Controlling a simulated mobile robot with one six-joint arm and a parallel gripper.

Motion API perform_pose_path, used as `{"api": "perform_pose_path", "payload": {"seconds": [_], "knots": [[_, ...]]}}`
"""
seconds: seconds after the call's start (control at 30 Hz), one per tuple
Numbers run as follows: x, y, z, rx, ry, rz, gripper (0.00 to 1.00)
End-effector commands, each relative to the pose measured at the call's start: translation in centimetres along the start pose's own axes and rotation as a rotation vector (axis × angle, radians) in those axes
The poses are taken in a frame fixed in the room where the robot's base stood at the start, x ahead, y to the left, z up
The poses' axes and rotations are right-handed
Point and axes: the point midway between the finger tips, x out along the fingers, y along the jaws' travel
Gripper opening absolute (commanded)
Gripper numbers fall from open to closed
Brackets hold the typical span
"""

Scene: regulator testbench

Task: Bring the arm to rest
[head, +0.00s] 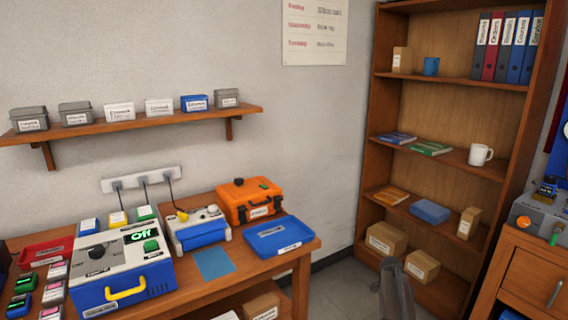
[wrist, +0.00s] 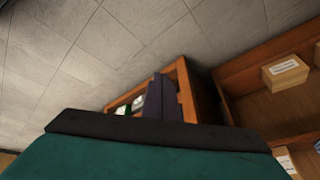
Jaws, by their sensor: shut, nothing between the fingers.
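A grey part, which looks like a piece of my arm, rises from the bottom edge of the head view, in front of the floor and the lower bookcase. It touches nothing that I can make out. In the wrist view, a broad teal surface with a dark bar along its top edge fills the bottom; I cannot tell what it belongs to. Above it show grey floor tiles and wooden furniture, seen tilted.
A workbench (head: 218,292) with a regulator unit reading "Off" (head: 120,262), an orange case (head: 250,200) and a blue tray (head: 281,237) stands at left. A bookcase (head: 365,150) stands behind, a drawer cabinet (head: 530,268) at right. Tiled floor (wrist: 75,55) is clear between them.

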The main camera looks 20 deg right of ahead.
Motion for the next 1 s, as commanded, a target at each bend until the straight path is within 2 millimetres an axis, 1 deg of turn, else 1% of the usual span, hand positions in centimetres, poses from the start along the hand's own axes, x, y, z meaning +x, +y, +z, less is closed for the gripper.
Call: {"api": "perform_pose_path", "payload": {"seconds": [0.03,0.07,0.1,0.17,0.2,0.27,0.3,0.37,0.4,0.47,0.5,0.57,0.6,0.67,0.7,0.77,0.8,0.83,0.97,1.0], "knots": [[0.1,1.4,2.5,-0.044,-0.01,0.009,0.0],[0.3,2.1,3.8,-0.067,-0.016,0.015,0.0],[0.4,3.1,5.5,-0.101,-0.023,0.022,0.0],[0.7,4.7,8.0,-0.154,-0.034,0.033,0.0],[0.9,5.9,9.6,-0.189,-0.041,0.041,0.0],[1.2,7.7,12.0,-0.245,-0.054,0.052,0.0],[1.4,9.0,13.6,-0.285,-0.061,0.06,0.0],[1.6,11.0,15.8,-0.346,-0.072,0.072,0.0],[1.8,12.4,17.1,-0.386,-0.08,0.08,0.0],[2.0,14.6,19.0,-0.449,-0.092,0.093,0.0],[2.1,16.1,20.2,-0.493,-0.1,0.101,0.0],[2.3,18.4,21.9,-0.558,-0.112,0.114,0.0],[2.4,19.9,22.9,-0.602,-0.121,0.123,0.0],[2.6,22.3,24.3,-0.671,-0.133,0.136,0.0],[2.7,23.9,25.2,-0.717,-0.142,0.144,0.0],[2.8,26.4,26.3,-0.787,-0.156,0.157,0.0],[2.9,28.1,26.9,-0.835,-0.165,0.167,0.0],[2.9,29.3,27.4,-0.871,-0.173,0.173,0.0],[3.1,34.9,28.9,-1.033,-0.209,0.203,0.0],[3.1,36.6,29.2,-1.086,-0.221,0.211,0.0]]}}
